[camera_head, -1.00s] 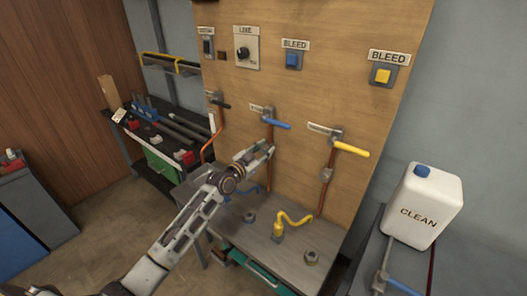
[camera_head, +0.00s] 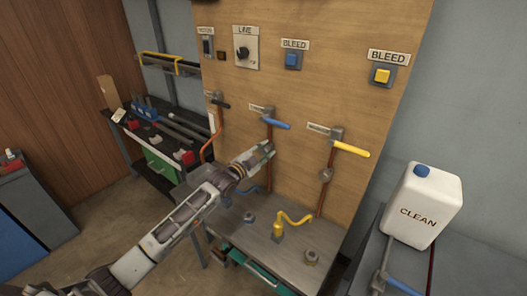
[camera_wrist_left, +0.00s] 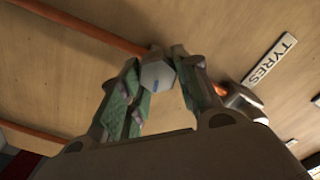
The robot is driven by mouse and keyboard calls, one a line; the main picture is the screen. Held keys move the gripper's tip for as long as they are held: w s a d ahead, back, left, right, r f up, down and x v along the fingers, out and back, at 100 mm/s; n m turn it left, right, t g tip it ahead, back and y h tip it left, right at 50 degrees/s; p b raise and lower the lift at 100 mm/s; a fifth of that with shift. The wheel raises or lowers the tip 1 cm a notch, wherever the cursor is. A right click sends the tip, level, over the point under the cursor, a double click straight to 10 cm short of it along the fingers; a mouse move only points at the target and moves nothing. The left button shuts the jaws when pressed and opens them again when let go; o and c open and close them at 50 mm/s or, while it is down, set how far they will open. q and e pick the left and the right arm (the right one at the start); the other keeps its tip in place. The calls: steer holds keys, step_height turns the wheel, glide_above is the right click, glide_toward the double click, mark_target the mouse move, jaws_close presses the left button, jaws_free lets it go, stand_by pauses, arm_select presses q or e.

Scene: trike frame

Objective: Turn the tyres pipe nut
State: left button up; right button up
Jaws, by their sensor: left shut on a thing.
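The tyres pipe nut (camera_wrist_left: 157,76) is a grey hex nut with a blue mark on its face, on a copper pipe (camera_wrist_left: 95,25) in the left wrist view. My left gripper (camera_wrist_left: 160,58) has its green-padded fingers on either side of the nut, shut on it. The TYRES label (camera_wrist_left: 268,60) is on the board to the right. In the head view, my left gripper (camera_head: 268,152) is at the middle pipe, below the blue valve handle (camera_head: 276,124), and hides the nut there. My right gripper is not in view.
A right pipe with a yellow valve handle (camera_head: 351,149) runs down the wooden board (camera_head: 345,50). A white CLEAN jug (camera_head: 423,205) stands at the right.

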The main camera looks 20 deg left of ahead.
arm_select(q)
steer(key=m, duration=0.4)
steer(key=shift+d+f, duration=0.1)
steer(key=shift+f, duration=0.05)
steer(key=m, duration=0.4)
steer(key=shift+f+m, duration=0.15)
steer(key=shift+m, duration=0.15)
steer(key=o, duration=1)
steer(key=shift+v, duration=6.05)
